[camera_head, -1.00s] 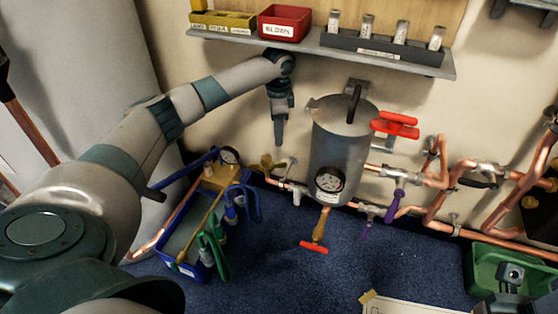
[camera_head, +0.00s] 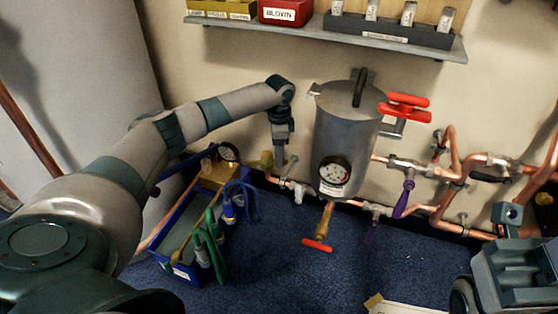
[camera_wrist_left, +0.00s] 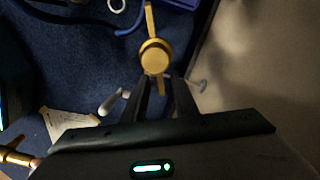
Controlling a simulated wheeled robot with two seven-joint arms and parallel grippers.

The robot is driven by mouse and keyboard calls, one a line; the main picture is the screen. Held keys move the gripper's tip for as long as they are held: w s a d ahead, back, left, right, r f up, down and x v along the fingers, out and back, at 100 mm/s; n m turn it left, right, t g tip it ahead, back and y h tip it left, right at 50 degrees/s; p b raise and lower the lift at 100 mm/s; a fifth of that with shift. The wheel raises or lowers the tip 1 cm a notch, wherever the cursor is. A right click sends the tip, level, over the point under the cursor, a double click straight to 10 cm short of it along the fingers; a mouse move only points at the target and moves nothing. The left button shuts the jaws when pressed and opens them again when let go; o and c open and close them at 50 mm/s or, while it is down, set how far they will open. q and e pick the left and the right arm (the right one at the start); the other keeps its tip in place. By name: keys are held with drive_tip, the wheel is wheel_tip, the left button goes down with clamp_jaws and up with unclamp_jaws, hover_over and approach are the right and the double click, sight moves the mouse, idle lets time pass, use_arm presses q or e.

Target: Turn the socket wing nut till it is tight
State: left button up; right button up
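The brass wing nut (camera_head: 266,160) is low by the wall, left of the grey tank, at the left end of the copper pipe run. My left gripper (camera_head: 280,162) points down right beside it and partly covers it. In the left wrist view the wing nut (camera_wrist_left: 156,56) shows a round hub with one thin wing up and one down. The two fingers (camera_wrist_left: 161,82) are apart, with the lower wing between their tips. I cannot tell whether they touch it. No fingers of my right gripper show.
The grey tank (camera_head: 345,140) with a gauge and red handle stands close right of my left gripper. A blue tool tray (camera_head: 180,245) is on the floor below left. A shelf (camera_head: 330,34) with bins is above. Pipes (camera_head: 430,172) with valves run right.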

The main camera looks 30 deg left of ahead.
use_arm(q)
drive_tip(key=shift+f, duration=0.3)
clamp_jaws()
idle(1.4)
